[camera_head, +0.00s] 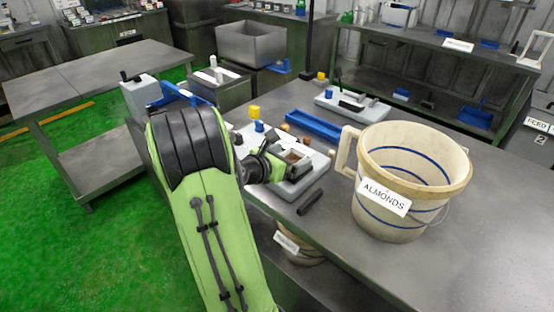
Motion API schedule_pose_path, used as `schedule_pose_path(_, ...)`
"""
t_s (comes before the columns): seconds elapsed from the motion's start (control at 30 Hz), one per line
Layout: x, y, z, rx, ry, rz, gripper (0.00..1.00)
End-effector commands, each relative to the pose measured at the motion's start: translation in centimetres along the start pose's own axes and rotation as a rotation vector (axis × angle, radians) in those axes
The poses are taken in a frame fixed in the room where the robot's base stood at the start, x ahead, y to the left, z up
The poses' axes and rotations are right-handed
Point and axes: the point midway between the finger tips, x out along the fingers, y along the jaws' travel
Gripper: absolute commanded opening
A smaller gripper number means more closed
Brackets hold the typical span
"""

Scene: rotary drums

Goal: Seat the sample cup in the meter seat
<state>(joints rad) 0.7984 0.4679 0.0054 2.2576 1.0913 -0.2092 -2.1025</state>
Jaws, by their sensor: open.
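My arm reaches over the front edge of the metal bench, and my gripper (276,168) is at its end, low over a pale grey device (311,167). The gripper is open; its fingertips are small and partly hidden by the wrist. The device has a dark opening with something brownish at its top, close beside the gripper. I cannot tell whether this is the meter seat. I cannot pick out the sample cup for sure; it may be hidden behind my arm and wrist.
A large cream bucket (373,219) labelled ALMONDS stands to the right. A black bar (310,201) lies near the front edge. Behind are a blue tray (313,126), a yellow-topped item (254,112) and another grey device (372,110) with a black lever. Bench at right front is clear.

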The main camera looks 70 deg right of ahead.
Motion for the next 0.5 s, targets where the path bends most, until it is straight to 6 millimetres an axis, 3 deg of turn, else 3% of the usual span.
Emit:
schedule_pose_path(0.3,-8.8,0.2,0.4,-0.004,-0.001,0.011,0.96)
schedule_pose_path(0.5,-13.4,0.1,0.3,-0.001,-0.002,0.008,0.96)
